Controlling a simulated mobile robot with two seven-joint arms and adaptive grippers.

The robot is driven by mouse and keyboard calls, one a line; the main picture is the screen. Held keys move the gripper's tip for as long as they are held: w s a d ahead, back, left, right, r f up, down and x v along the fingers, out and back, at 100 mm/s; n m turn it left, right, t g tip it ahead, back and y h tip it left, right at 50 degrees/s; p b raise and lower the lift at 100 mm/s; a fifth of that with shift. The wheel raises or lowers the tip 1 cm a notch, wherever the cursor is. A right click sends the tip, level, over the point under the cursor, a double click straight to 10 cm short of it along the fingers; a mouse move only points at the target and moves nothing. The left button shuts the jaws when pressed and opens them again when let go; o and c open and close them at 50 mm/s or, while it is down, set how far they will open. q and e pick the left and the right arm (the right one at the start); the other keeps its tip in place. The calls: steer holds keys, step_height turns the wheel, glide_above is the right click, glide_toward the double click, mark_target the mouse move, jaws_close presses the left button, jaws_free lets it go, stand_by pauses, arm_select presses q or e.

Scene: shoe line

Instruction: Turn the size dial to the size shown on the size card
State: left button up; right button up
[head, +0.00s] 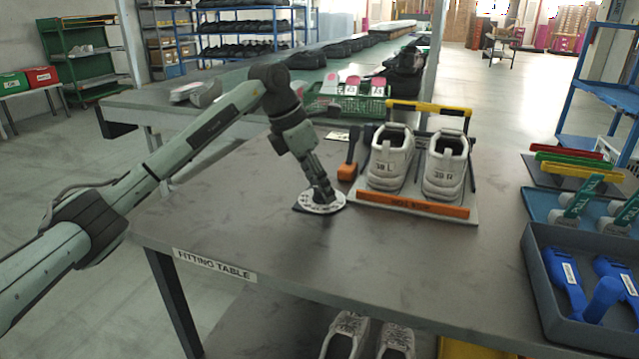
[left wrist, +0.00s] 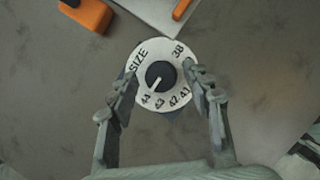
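The size dial (head: 322,207) is a round white plate on the fitting table. In the left wrist view the dial (left wrist: 144,52) reads SIZE, 38, 41, 42, 43 and 44 where visible; some numbers are hidden by a finger. Its dark centre knob (left wrist: 161,76) has a white pointer directed to the lower left, roughly at 44. My left gripper (head: 321,193) is pointed down over the dial. Its fingers (left wrist: 165,72) are apart on either side of the knob, with gaps visible. A small card (head: 337,135) lies behind the dial; its writing is unreadable. My right gripper is out of view.
White shoes marked 38 L (head: 390,160) and 39 R (head: 445,166) stand in a holder with an orange front bar (head: 412,204), right of the dial. An orange and black tool (head: 348,168) is close behind. A grey tray (head: 535,290) holds blue tools. The table's left front is clear.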

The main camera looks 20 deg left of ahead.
arm_select(q)
steer(key=c, duration=0.9)
